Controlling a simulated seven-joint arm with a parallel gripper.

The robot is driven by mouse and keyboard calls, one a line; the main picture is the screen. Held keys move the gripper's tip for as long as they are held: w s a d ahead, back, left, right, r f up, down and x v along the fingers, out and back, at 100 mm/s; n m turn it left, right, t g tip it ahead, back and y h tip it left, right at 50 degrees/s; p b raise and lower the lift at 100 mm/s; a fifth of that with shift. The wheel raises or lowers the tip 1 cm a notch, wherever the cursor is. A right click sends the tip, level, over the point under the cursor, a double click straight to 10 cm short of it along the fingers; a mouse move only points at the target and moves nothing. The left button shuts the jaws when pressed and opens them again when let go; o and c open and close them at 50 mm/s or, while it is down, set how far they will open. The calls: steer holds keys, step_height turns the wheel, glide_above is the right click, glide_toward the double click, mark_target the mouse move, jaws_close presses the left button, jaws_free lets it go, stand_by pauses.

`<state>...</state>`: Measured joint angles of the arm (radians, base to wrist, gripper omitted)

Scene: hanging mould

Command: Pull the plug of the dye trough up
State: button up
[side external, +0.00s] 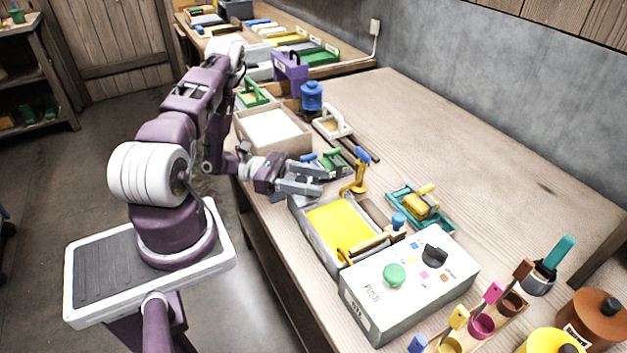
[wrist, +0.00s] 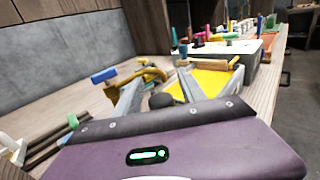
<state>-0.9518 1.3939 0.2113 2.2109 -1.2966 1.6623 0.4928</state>
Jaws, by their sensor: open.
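The dye trough (side external: 318,238) is a grey open box holding bright yellow dye (side external: 341,222); the dye also shows in the wrist view (wrist: 213,82). A yellow lever (side external: 354,184) with a blue handle (side external: 361,154) stands at its far edge. A blue-topped knob (side external: 398,221) sits at the trough's near right end; I cannot tell which part is the plug. My gripper (side external: 318,181) is open and empty, beside the trough's far left end. In the wrist view the lever (wrist: 150,74) shows beyond the left finger; I cannot tell whether they touch.
A white control box (side external: 410,285) with a green button stands right of the trough. A teal tray (side external: 421,209) with a yellow block lies behind. A shallow beige tray (side external: 272,130) and a blue bottle (side external: 312,97) are farther back. The table's back right is clear.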

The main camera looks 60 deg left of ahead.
jaws_close()
stand_by(1.3)
